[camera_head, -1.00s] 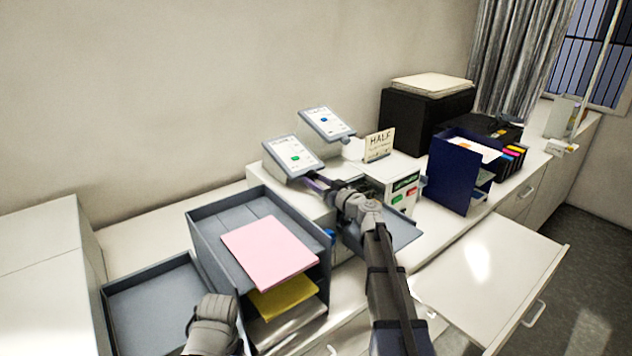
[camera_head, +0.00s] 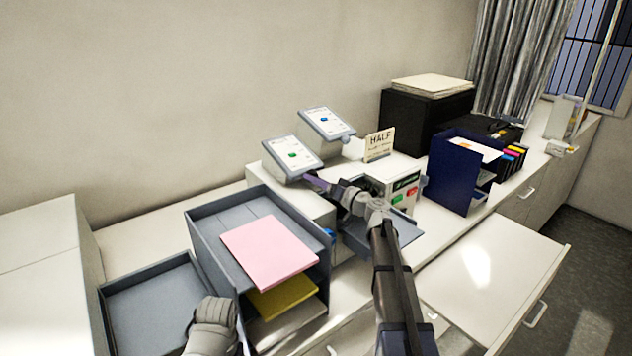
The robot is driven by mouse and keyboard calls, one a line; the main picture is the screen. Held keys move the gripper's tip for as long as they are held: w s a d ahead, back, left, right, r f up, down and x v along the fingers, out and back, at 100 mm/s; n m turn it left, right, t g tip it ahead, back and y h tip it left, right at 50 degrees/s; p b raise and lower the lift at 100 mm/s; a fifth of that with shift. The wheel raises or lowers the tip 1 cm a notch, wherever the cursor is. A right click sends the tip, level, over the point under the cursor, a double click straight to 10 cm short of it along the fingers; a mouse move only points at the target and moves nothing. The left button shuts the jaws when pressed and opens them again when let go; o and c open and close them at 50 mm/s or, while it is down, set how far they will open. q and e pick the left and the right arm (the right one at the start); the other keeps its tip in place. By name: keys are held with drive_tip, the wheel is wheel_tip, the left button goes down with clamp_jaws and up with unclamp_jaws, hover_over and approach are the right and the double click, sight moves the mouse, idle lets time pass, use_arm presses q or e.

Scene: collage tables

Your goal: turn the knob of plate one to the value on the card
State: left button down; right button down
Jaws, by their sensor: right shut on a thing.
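Two tilted plates with white faces stand side by side on the white cabinet, the nearer plate (camera_head: 292,155) with a small green mark and the farther plate (camera_head: 325,123) with a blue mark. I cannot read their numbers. The card (camera_head: 380,145) reads HALF and stands upright behind them to the right. My right gripper (camera_head: 314,181) reaches the lower right edge of the nearer plate and is shut there; the knob it holds is hidden by the fingers. Part of my left arm shows at the bottom, but its gripper is out of view.
A grey tray stack (camera_head: 205,235) with pink and yellow paper stands in front of the plates. A white box with green and red buttons (camera_head: 411,191) is right of my right wrist. A navy file holder (camera_head: 447,175) and black printer (camera_head: 415,118) stand farther right. An open drawer (camera_head: 500,285) juts out at right.

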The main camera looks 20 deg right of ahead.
drive_tip(key=shift+c, duration=1.6)
unclamp_jaws()
drive_tip(key=shift+s, duration=0.1)
drive_tip(key=shift+v, duration=3.85)
